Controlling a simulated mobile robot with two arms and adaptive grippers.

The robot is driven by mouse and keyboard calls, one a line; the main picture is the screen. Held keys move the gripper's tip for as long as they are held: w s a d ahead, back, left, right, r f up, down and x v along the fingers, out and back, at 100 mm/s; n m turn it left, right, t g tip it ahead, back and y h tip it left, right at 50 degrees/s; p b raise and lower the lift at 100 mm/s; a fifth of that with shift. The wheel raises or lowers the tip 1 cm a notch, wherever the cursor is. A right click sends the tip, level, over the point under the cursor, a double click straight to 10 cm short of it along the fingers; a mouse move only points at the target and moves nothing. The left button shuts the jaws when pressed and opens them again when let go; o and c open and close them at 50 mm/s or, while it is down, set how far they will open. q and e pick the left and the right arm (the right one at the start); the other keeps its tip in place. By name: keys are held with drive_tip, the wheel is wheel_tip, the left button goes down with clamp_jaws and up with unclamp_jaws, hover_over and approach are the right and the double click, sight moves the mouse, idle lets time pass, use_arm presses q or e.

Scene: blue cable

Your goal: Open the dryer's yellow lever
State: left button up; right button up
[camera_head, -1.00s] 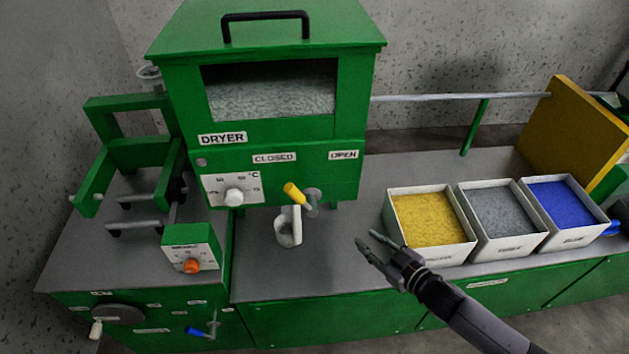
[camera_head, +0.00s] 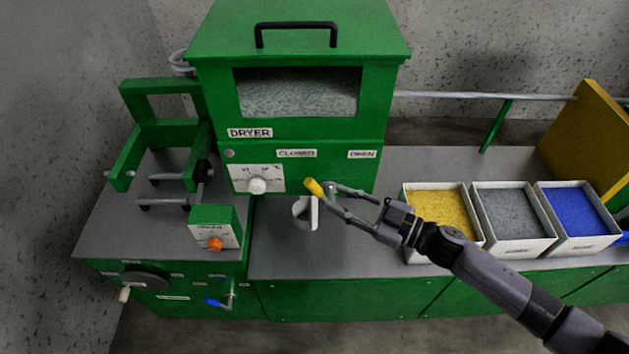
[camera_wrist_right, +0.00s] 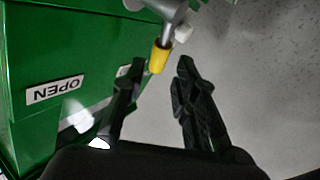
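The green dryer (camera_head: 300,165) stands at the back, with CLOSED and OPEN labels on its front. Its yellow lever (camera_head: 314,187) sits low on the front, below and between the labels, its yellow end pointing up-left. My right gripper (camera_head: 338,199) is open at the lever, its fingers reaching in from the right. In the right wrist view the lever's yellow tip (camera_wrist_right: 159,58) lies between and just beyond the fingertips (camera_wrist_right: 160,68); I cannot tell whether they touch it. The dryer's OPEN label (camera_wrist_right: 54,90) shows there upside down. My left gripper is out of view.
Bins of yellow (camera_head: 436,257), grey (camera_head: 512,247) and blue (camera_head: 583,243) granules stand to the right. A small box with an orange knob (camera_head: 214,244) is at the left. The counter between cup and bins is mostly clear.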

sight(320, 191)
drive_tip(key=p+x, duration=0.1)
drive_tip(key=x, duration=0.6)
drive_tip(key=shift+w+a, duration=0.1)
drive_tip(key=shift+c, duration=0.3)
clamp_jaws()
